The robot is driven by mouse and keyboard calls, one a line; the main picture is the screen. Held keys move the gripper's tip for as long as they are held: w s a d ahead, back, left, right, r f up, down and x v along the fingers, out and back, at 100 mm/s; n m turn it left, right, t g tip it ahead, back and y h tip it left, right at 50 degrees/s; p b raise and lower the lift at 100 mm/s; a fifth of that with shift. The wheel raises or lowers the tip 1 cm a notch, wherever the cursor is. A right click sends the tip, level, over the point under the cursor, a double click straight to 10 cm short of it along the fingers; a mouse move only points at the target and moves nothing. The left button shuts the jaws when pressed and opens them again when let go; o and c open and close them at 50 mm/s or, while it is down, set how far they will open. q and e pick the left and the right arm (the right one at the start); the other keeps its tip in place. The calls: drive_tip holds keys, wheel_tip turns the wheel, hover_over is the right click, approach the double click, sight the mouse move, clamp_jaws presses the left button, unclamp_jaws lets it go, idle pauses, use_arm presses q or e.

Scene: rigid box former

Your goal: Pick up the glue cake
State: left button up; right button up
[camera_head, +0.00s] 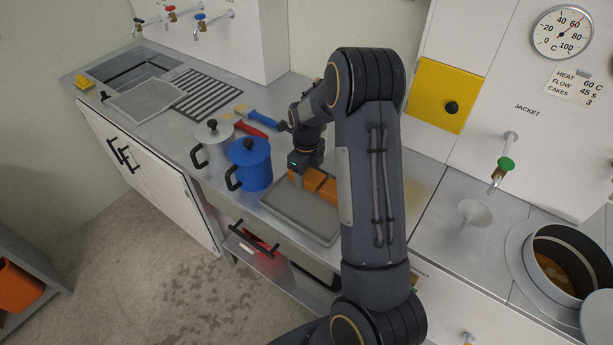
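Orange-brown glue cakes (318,184) lie on a shallow grey tray (300,220) on the steel counter. They seem to be set end to end, and my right arm hides their right end. My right gripper (299,178) points down at the left end of the cakes, very near or touching them. Its fingertips are small and partly hidden, so I cannot tell whether they are open or closed on a cake. My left gripper is not in view.
A blue lidded pot (250,166) and a grey lidded pot (213,145) stand close left of the tray. Brushes with red (252,130) and blue (262,116) handles lie behind. A funnel (474,212) and a round kettle (562,262) are at right.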

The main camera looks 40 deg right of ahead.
drive_tip(key=c, duration=0.7)
drive_tip(key=shift+o, duration=0.2)
drive_tip(key=shift+w+r, duration=0.1)
drive_tip(key=shift+r, duration=0.35)
wheel_tip(320, 180, up, 3)
drive_tip(key=shift+f+b, duration=0.2)
drive_tip(key=shift+b, duration=0.5)
drive_tip(key=s+d+r+b, duration=0.1)
drive_tip(key=s+r, duration=0.3)
drive_tip(key=s, duration=0.3)
drive_tip(key=s+d+r+b, duration=0.1)
drive_tip(key=s+d+r, duration=0.1)
drive_tip(key=s+r, duration=0.3)
drive_tip(key=shift+s+d+r, duration=0.15)
drive_tip(key=shift+s+r, duration=0.1)
drive_tip(key=shift+s, duration=0.65)
